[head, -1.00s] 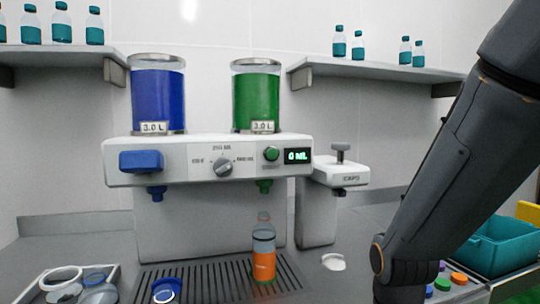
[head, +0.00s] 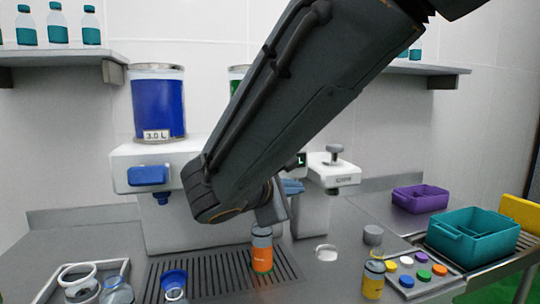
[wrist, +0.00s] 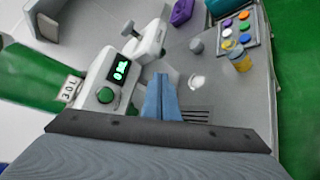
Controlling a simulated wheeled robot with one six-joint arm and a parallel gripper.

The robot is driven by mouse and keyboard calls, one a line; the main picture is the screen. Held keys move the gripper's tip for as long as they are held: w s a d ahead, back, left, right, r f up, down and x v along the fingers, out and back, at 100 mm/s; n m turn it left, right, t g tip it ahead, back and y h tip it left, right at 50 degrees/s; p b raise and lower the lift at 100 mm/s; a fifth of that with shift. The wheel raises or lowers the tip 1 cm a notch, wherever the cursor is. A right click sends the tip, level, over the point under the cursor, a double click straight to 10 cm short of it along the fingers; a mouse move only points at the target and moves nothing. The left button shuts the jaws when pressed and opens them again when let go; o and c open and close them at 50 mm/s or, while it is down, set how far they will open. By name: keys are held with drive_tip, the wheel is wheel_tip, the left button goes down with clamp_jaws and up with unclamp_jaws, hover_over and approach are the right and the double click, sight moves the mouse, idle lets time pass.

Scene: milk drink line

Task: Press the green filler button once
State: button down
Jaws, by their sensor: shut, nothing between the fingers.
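The green filler button (wrist: 105,95) shows in the wrist view as a round knob on the white filler panel, beside the lit display (wrist: 120,70). In the head view my arm hides it. My gripper (wrist: 161,80) is shut and empty, its blue fingers to the right of the button in the wrist view and apart from it in the picture. In the head view the fingertips (head: 292,187) show just past the arm, in front of the machine.
A white capping unit (head: 333,172) stands right of the filler. A yellow bottle (head: 373,280), coloured buttons or caps (head: 422,272), a teal crate (head: 472,238) and a purple bin (head: 420,198) are at right.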

drive_tip(key=shift+n+t, duration=0.5)
drive_tip(key=shift+t, duration=0.2)
drive_tip(key=a+r, duration=0.1)
drive_tip(key=r, duration=0.1)
drive_tip(key=a+r, duration=0.1)
drive_tip(key=shift+w+a, duration=0.25)
drive_tip(key=shift+a, duration=0.1)
drive_tip(key=w+a, duration=0.2)
drive_tip(key=w, duration=0.6)
drive_tip(key=shift+w+a+b, duration=0.2)
drive_tip(key=shift+b, duration=0.1)
drive_tip(key=shift+w, duration=0.2)
idle(1.0)
drive_tip(key=shift+w+a+b, duration=0.15)
drive_tip(key=shift+w+b, duration=0.1)
drive_tip(key=shift+b, duration=0.05)
